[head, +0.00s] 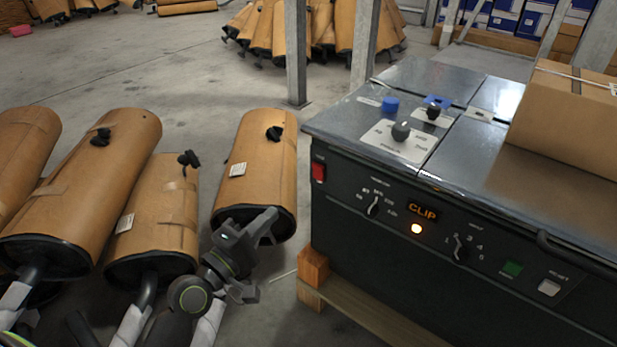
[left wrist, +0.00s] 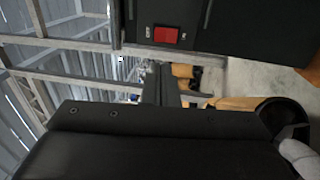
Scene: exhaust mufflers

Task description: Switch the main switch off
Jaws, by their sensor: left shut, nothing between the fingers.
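The main switch is a red rocker (head: 318,172) at the upper left corner of the dark machine's front panel (head: 345,240). It also shows in the left wrist view as a red rocker (left wrist: 166,35) with small white marks on either side. The amber CLIP display (head: 423,211) and the round lamp below it are lit. My left gripper (head: 266,224) is shut and empty, left of the machine and lower than the switch, apart from it. In the left wrist view its fingers (left wrist: 160,84) are close together below the switch. My right gripper is not in view.
The machine rests on a wooden pallet (head: 375,325). Knobs sit on its top, with a cardboard box (head: 570,120) at right. Grey posts (head: 296,50) rise behind.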

